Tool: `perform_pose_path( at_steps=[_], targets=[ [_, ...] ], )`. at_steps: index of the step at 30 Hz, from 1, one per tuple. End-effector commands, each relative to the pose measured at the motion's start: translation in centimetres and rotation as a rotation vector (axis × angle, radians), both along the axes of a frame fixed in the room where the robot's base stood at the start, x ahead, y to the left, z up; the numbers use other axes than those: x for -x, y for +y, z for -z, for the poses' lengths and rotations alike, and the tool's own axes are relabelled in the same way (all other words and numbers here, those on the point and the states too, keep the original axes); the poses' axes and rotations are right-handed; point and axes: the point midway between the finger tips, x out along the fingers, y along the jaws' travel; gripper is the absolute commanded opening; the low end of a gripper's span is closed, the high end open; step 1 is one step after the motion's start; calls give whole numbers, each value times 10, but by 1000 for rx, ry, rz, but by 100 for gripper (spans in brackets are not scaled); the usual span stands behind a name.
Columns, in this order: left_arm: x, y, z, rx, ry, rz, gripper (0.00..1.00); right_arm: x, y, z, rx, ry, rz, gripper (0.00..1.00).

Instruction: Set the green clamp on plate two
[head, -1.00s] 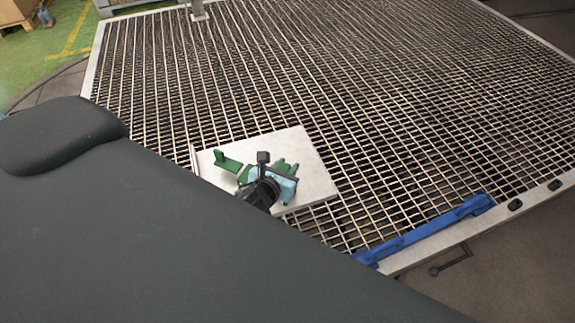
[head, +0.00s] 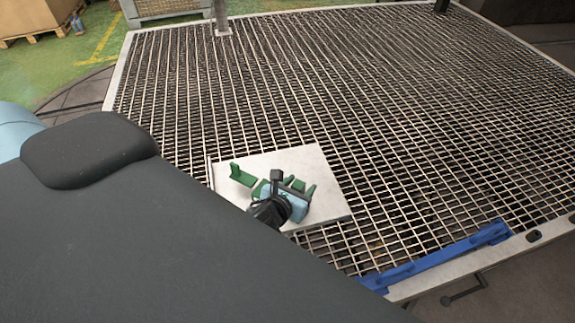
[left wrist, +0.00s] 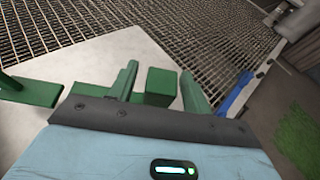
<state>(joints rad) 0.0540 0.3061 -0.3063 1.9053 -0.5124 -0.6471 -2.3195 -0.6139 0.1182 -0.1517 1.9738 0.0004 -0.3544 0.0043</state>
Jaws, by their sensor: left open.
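A pale square plate (head: 325,196) lies on the grating. A green L-shaped piece (head: 242,176) with an upright post stands on its left part; its flat foot (left wrist: 36,93) shows at the left of the left wrist view. My left gripper (head: 291,186) is over the plate, to the right of that piece. Its two green fingers (left wrist: 160,80) are open. A green block (left wrist: 160,84) shows between them, apparently not gripped. I cannot tell whether block and L-shaped piece are joined as the green clamp. No plate number is readable. My right gripper is not in view.
A wide metal grating (head: 400,120) surrounds the plate and is mostly clear. A blue bar (head: 440,257) lies along its front right edge. A grey post (head: 221,18) stands at the back. My dark body covers the lower left.

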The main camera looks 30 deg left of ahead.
Motion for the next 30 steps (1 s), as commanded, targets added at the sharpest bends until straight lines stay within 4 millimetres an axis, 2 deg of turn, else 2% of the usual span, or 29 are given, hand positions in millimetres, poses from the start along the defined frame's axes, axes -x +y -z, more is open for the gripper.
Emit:
perform_pose_path(
  at_steps=[9, 15, 21, 30],
  targets=[
    [58, -5, -23, -1, 2, 2, 49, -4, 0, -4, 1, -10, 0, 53],
    [87, -7, -35, -1, 3, 0, 49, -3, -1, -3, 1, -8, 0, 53],
    [99, -8, -41, 0, 2, 0, 49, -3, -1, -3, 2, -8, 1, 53],
    [101, -8, -41, 1, 2, -1, 49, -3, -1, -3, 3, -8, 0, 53]
  ],
)
